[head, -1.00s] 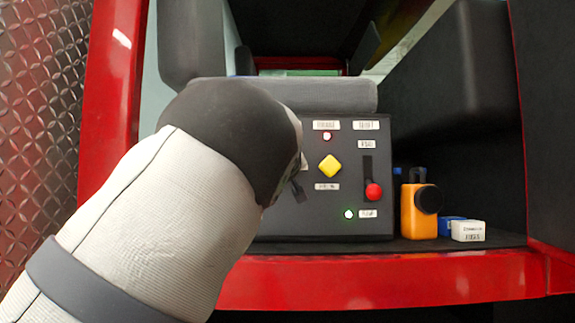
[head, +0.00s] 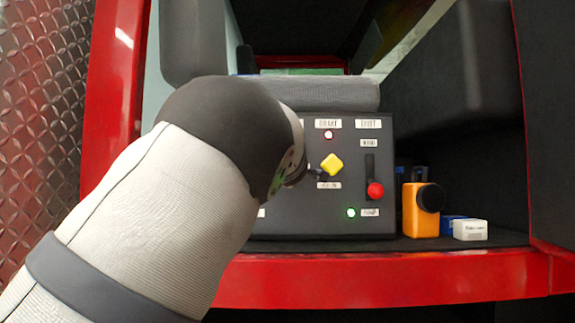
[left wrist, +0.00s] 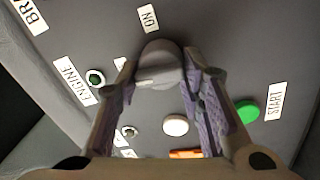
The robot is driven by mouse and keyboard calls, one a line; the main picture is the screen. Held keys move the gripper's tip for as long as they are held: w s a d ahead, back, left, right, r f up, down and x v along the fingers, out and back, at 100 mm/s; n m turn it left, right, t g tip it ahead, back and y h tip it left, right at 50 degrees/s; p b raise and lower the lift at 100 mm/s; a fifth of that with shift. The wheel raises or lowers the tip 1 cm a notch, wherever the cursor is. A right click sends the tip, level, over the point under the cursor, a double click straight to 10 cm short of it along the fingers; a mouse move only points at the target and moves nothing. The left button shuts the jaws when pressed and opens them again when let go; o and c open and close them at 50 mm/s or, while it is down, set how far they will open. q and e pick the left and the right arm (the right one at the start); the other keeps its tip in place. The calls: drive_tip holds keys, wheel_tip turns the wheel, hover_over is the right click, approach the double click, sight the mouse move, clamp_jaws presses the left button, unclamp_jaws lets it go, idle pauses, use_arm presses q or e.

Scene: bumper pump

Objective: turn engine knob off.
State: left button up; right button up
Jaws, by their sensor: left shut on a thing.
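The engine knob (left wrist: 160,66) is a grey, rounded knob on the dark panel, seen in the left wrist view. An ENGINE label (left wrist: 75,82) is to its left and an ON label (left wrist: 148,18) is just above it. My left gripper (left wrist: 160,78) has its two fingers on either side of the knob and is shut on it. I cannot tell exactly which way the knob points. In the head view my left wrist covers the left part of the control panel (head: 345,195), hiding the knob and most of the gripper. My right gripper is not in view.
A green button (left wrist: 247,111) and a white button (left wrist: 175,125) are close to the fingers. The panel also has a yellow diamond knob (head: 332,165) and a red-tipped lever (head: 375,190). An orange object (head: 420,208) and a white box (head: 469,230) stand to the right.

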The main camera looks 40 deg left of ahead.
use_arm(q)
drive_tip(key=shift+w+f+n, duration=0.1)
drive_tip(key=shift+f+n, duration=0.15)
drive_tip(key=shift+n, duration=0.15)
drive_tip(key=o, duration=0.9)
drive_tip(key=shift+o, duration=1.1)
drive_tip(key=shift+w, duration=0.2)
drive_tip(key=shift+s+r, duration=0.1)
drive_tip(key=shift+s, duration=0.1)
drive_tip(key=v, duration=0.7)
drive_tip(key=shift+d, duration=0.15)
